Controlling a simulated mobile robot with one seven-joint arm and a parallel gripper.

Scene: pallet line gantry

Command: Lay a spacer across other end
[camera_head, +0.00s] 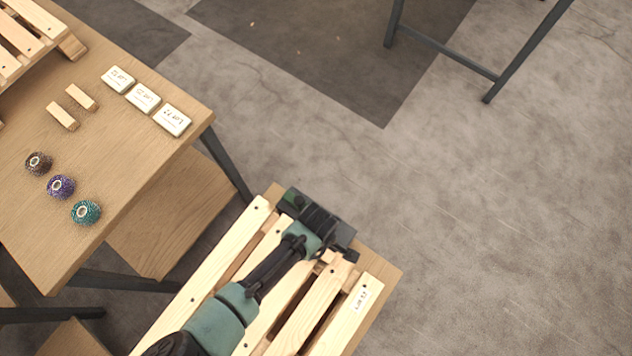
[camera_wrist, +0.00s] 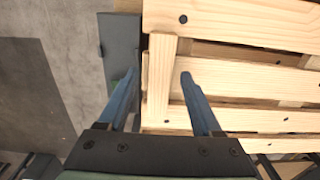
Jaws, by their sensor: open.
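My gripper (camera_head: 318,230) is low over the far end of the slatted wooden pallet (camera_head: 190,262). In the wrist view the two blue-grey fingers (camera_wrist: 158,78) are apart, with a short pale wooden spacer (camera_wrist: 159,88) between them. The spacer lies across the slats near the pallet's end. In the head view my gripper hides much of this end. Two loose wooden spacers (camera_head: 62,116) (camera_head: 82,97) lie on the wooden table.
The table (camera_head: 130,205) also holds three white labelled boxes (camera_head: 143,97) and three beaded round objects (camera_head: 61,187). Another slatted pallet (camera_head: 25,35) stands at its upper left. A dark flat plate (camera_wrist: 119,45) is beside the pallet's end.

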